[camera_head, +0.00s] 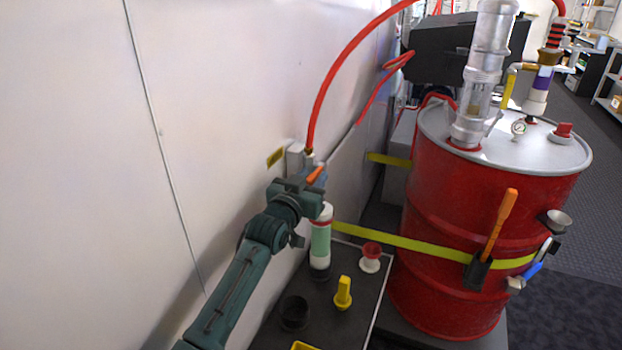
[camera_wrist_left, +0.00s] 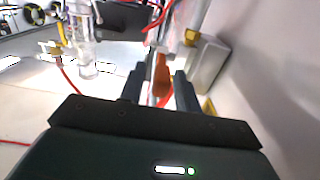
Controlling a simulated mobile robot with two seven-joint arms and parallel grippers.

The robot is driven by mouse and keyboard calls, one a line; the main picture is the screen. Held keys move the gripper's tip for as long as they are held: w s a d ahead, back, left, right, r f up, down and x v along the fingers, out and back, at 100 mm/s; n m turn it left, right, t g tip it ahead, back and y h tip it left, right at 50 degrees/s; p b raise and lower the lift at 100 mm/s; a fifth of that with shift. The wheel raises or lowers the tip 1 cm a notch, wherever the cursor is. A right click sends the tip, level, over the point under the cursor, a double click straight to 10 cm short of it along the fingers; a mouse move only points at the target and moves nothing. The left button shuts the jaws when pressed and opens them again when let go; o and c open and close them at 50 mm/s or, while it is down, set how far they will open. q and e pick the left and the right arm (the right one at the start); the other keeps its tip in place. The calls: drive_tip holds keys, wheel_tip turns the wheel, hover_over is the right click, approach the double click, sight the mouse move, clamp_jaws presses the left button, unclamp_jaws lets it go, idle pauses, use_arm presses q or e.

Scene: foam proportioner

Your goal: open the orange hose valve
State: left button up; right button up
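The orange valve handle (camera_head: 315,175) is at the wall, below the end of a red hose (camera_head: 335,75) and next to a grey box (camera_head: 295,156). In the left wrist view the orange handle (camera_wrist_left: 161,75) shows between the two dark fingers of my left gripper (camera_wrist_left: 160,88), with a gap on each side. In the head view my left gripper (camera_head: 310,186) is right at the handle, and its fingers partly hide the valve body. My left gripper is open. I cannot tell whether a finger touches the handle. My right gripper is not in view.
A dark tray (camera_head: 262,335) below holds a green and white bottle (camera_head: 320,245), a yellow piece (camera_head: 342,294) and a red and white piece (camera_head: 370,258). A red drum (camera_head: 440,215) with a yellow strap stands to the right. The white wall (camera_head: 200,100) is close on the left.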

sight(320, 173)
use_arm(q)
clamp_jaws()
drive_tip(key=shift+f, duration=0.1)
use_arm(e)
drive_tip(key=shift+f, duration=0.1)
use_arm(q)
drive_tip(key=shift+f+b, duration=0.35)
drive_tip(key=shift+b, duration=0.55)
drive_tip(key=f+t+b, duration=0.1)
drive_tip(key=t+b, duration=0.1)
drive_tip(key=b, duration=0.4)
drive_tip(key=f+t+h+b, duration=0.1)
drive_tip(key=t+b, duration=0.1)
drive_tip(key=b, duration=0.4)
drive_tip(key=w+f+t+h+b, duration=0.1)
drive_tip(key=t+b, duration=0.1)
drive_tip(key=b, duration=0.4)
drive_tip(key=shift+d+f+t, duration=0.15)
drive_tip(key=shift+d+t, duration=0.05)
drive_tip(key=shift+t, duration=0.1)
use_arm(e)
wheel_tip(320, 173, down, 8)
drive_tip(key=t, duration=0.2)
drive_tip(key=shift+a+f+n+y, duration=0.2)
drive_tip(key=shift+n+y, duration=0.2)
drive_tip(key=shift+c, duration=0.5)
